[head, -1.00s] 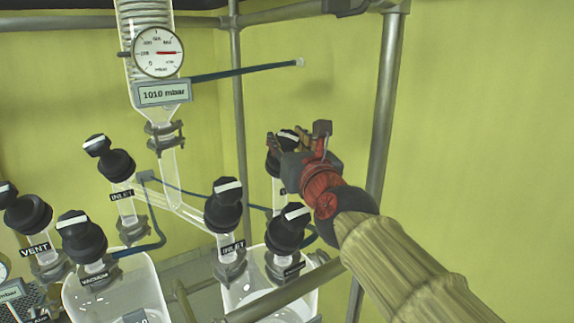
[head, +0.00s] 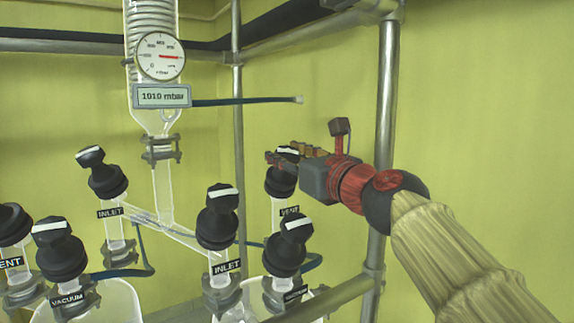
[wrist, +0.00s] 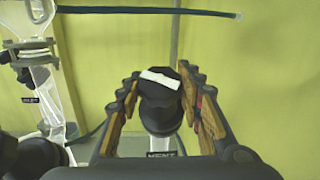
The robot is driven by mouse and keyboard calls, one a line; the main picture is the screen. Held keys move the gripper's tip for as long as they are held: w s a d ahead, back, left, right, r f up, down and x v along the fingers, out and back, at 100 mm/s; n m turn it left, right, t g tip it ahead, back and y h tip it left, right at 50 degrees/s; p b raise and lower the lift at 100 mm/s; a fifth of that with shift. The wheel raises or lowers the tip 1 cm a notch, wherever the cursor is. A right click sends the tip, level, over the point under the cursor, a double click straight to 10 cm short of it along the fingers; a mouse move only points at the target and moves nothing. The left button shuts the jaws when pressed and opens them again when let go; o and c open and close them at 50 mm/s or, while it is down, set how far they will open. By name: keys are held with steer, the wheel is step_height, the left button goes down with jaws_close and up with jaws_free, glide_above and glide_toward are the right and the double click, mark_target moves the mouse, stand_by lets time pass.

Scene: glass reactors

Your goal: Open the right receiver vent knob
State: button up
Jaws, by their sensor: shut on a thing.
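The right receiver vent knob (head: 282,178) is black with a white bar on its top, above a "VENT" label (head: 289,211). In the head view my gripper (head: 286,160) reaches it from the right and hides part of its top. In the wrist view the knob (wrist: 160,98) sits between the two wooden-padded fingers (wrist: 160,90), its white bar slightly tilted from level. My gripper is shut on the knob, though small gaps seem to show beside it in the wrist view. The "VENT" label is partly hidden at the lower edge there.
Black knobs marked INLET (head: 217,215) and VACUUM (head: 285,245) stand close to the left and in front. A metal post (head: 388,120) rises behind my wrist. A gauge (head: 159,57) and a 1010 mbar display (head: 162,96) hang at upper left. A hose (head: 245,101) ends above the knob.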

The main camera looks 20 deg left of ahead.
steer(key=shift+n+g+y+b, duration=0.4)
steer(key=shift+n+g+y, duration=0.4)
steer(key=shift+n+g, duration=0.3)
steer(key=o, duration=1.2)
steer(key=v, duration=1.2)
